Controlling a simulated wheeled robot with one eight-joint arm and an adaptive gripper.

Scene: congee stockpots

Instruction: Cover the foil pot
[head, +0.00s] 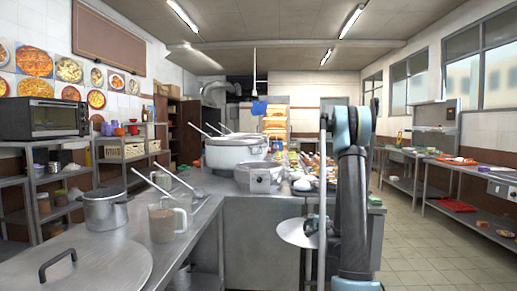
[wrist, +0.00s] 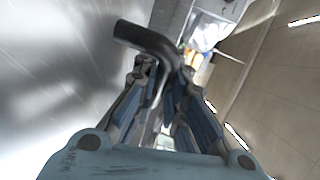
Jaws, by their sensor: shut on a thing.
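My gripper (wrist: 158,92) is shut on the black handle (wrist: 146,38) of a metal lid. The lid's shiny disc (wrist: 60,60) fills the left of the wrist view. In the head view the lid (head: 294,233) is held in the air, tilted, beside the counter's right end, and my arm partly hides it. A large pale stockpot (head: 232,154) stands on the counter with ladle handles sticking out. A smaller silvery pot (head: 244,178) stands in front of it at the right. I cannot tell for sure which pot is the foil pot.
A steel pot (head: 106,212) and a clear jug (head: 166,222) stand on the near left counter. Another large lid with a black handle (head: 90,268) lies at the front left. The tiled floor (head: 440,245) at right is clear, with side tables (head: 480,172) beyond.

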